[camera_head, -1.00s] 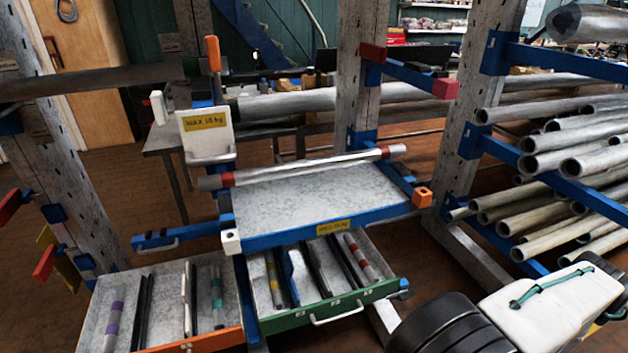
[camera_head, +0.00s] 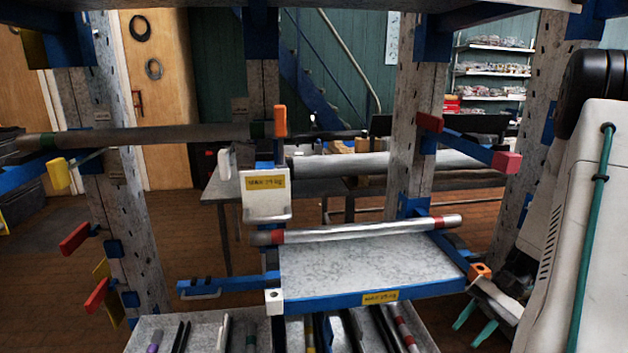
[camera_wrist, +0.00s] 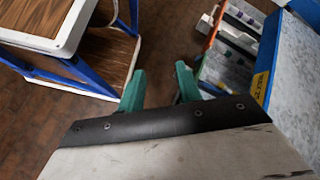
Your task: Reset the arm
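My gripper (camera_head: 475,333) shows at the lower right in the camera_head view, below the right end of the shelf. Its two teal fingers point down. In the wrist view the fingers (camera_wrist: 160,88) stand apart, with only brown floor between them, so it is open and empty. My white arm link with a teal cable fills the right edge of the head view. The wrist view shows no object touching the fingers.
A grey shelf (camera_head: 365,262) with a blue edge bears a red-banded tube (camera_head: 360,229). Drawers with rods (camera_head: 200,330) lie below. A red-tipped blue bracket (camera_head: 505,161) is left of my arm.

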